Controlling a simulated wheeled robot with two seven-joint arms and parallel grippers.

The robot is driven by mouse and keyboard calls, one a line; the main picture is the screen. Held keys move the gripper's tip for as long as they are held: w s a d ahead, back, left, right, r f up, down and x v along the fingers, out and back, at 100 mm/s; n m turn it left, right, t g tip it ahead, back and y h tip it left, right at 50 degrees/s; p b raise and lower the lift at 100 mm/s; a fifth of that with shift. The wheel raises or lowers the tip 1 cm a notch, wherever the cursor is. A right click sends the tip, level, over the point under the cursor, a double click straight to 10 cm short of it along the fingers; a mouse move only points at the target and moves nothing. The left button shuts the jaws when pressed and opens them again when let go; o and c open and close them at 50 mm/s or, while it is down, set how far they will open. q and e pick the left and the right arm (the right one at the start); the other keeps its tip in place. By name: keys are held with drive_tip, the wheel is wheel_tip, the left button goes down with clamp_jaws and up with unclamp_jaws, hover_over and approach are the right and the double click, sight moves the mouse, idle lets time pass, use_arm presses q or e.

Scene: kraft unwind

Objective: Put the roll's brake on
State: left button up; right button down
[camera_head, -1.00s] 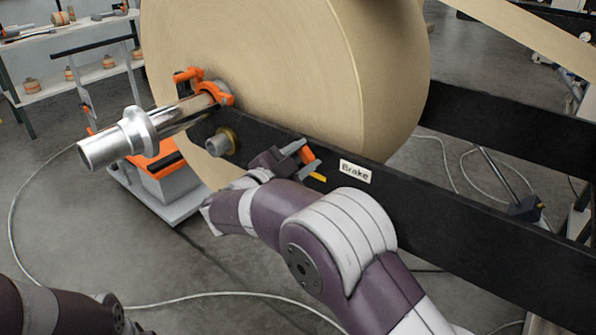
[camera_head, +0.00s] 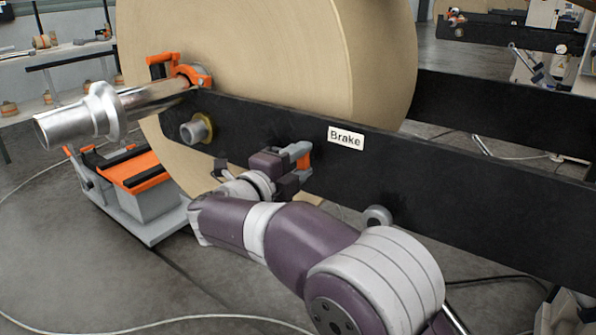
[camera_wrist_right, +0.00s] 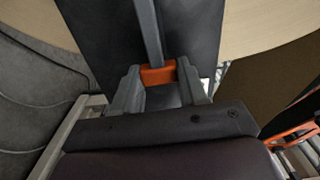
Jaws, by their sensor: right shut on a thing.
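The brake lever's orange grip (camera_head: 304,153) is on the black frame beam, left of the white "Brake" label (camera_head: 345,138). My right gripper (camera_head: 298,160) is shut on this grip. In the right wrist view the orange grip (camera_wrist_right: 158,75) sits between the two grey fingers of the gripper (camera_wrist_right: 160,85), and a grey lever bar (camera_wrist_right: 148,30) runs up from it. My gripper and wrist hide part of the lever in the head view. The big kraft roll (camera_head: 240,60) stands behind the beam. My left gripper is out of view.
The black beam (camera_head: 450,180) runs right from the roll's metal shaft (camera_head: 75,122), which an orange clamp (camera_head: 185,75) holds. A grey and orange unit (camera_head: 140,190) stands on the floor at left. A pale hose (camera_head: 30,185) curves across the floor.

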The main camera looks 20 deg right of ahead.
drive_tip(key=shift+f+m+b, duration=0.35)
drive_tip(key=shift+m+b, duration=0.05)
drive_tip(key=shift+b, duration=0.05)
drive_tip(key=c, duration=0.6)
unclamp_jaws()
drive_tip(key=p+v, duration=0.2)
drive_tip(key=v, duration=1)
drive_tip(key=shift+s+a, duration=0.25)
drive_tip(key=shift+a, duration=0.05)
